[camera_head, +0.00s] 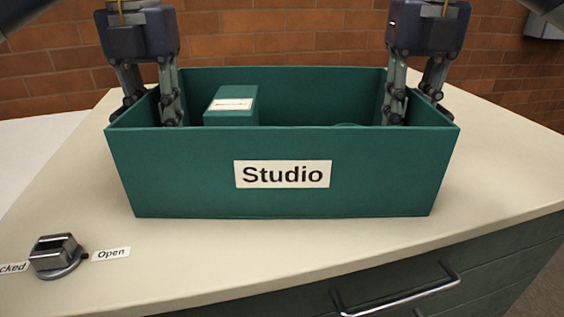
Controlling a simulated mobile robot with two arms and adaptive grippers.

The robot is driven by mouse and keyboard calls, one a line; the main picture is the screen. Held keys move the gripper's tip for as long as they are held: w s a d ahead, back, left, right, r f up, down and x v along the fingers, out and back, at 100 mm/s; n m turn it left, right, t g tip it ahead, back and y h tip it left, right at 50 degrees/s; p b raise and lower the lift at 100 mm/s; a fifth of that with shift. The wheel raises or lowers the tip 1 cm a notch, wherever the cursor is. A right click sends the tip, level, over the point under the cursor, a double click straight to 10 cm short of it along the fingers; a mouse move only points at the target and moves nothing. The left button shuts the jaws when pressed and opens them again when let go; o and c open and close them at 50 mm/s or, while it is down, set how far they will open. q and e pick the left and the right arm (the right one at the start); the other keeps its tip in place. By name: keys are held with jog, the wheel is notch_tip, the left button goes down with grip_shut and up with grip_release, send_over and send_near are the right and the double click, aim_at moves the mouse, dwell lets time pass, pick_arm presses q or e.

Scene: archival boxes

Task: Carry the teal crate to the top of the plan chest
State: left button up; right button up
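The teal crate (180,175) with a "Studio" label (282,174) sits upright on the pale top of the plan chest (220,265), with no gap visible beneath it. Inside are a teal box (232,112) with a white label and a low teal item (347,125), mostly hidden by the front wall. My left gripper (152,106) straddles the crate's left wall, one finger inside and one outside. My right gripper (413,98) straddles the right wall the same way. Both grippers' fingers look spread apart.
A metal knob (56,256) with "Open" (111,254) and partly cut-off "Locked" labels is at the front left. A brick wall (285,35) stands behind. The top is clear right of the crate.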

pick_arm(q)
jog(key=shift+a+r, duration=0.1)
jog(key=shift+r, duration=0.1)
pick_arm(e)
jog(key=shift+d+r, duration=0.1)
jog(key=shift+r, duration=0.1)
